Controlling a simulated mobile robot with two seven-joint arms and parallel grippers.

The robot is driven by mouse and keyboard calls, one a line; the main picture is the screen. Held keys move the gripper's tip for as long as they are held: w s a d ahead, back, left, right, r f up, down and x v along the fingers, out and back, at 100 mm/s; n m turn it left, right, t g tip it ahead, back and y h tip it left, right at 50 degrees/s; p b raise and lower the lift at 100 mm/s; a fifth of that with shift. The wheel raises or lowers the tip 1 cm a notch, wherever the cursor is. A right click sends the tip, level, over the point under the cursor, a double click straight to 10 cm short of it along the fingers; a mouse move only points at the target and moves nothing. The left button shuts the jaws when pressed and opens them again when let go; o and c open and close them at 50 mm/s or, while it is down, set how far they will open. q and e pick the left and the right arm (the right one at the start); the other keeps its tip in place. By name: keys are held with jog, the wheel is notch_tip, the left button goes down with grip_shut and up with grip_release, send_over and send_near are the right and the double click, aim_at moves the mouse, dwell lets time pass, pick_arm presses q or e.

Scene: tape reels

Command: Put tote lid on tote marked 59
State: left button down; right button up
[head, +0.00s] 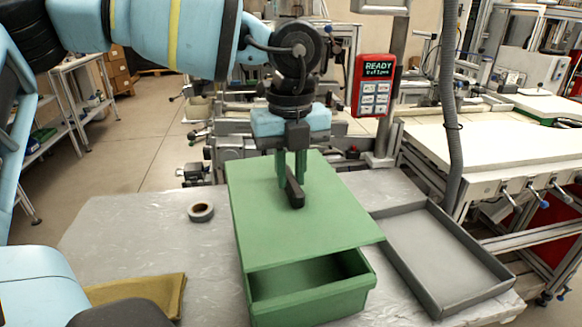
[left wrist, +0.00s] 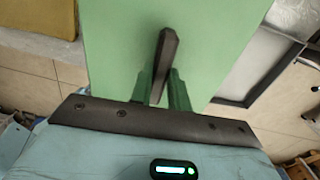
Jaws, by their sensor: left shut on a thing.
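The flat green tote lid (head: 265,215) has a dark bar handle (head: 296,200) on top. My left gripper (head: 292,178) is shut on this handle, which also shows between the fingers in the left wrist view (left wrist: 165,60). The green tote (head: 312,305) stands on the table under the lid's near edge. The lid covers the tote's far part, and the near part of its opening shows. The lid looks set back from the tote's near rim; I cannot tell whether they touch. No number shows on the tote. My right gripper is out of view.
A grey, empty shallow tray (head: 440,255) lies right of the tote on the silvery table (head: 130,235). A tape reel (head: 200,211) lies left of the lid. A mustard-coloured item (head: 150,291) is at the near left. A red device reading READY (head: 374,84) stands behind.

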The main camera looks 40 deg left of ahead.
aim_at(290, 192)
pick_arm(q)
jog(key=shift+w+f+b, duration=0.1)
jog(key=shift+f+b, duration=0.2)
jog(key=shift+f, duration=0.55)
jog(key=shift+a+f+b, duration=0.1)
jog(key=shift+f+b, duration=0.5)
jog(key=shift+f, duration=0.8)
jog(key=shift+f+b, duration=0.3)
jog(key=shift+f, duration=0.4)
jog(key=shift+f+b, duration=0.75)
jog(key=c, duration=1.3)
grip_release()
jog(key=shift+o, duration=0.2)
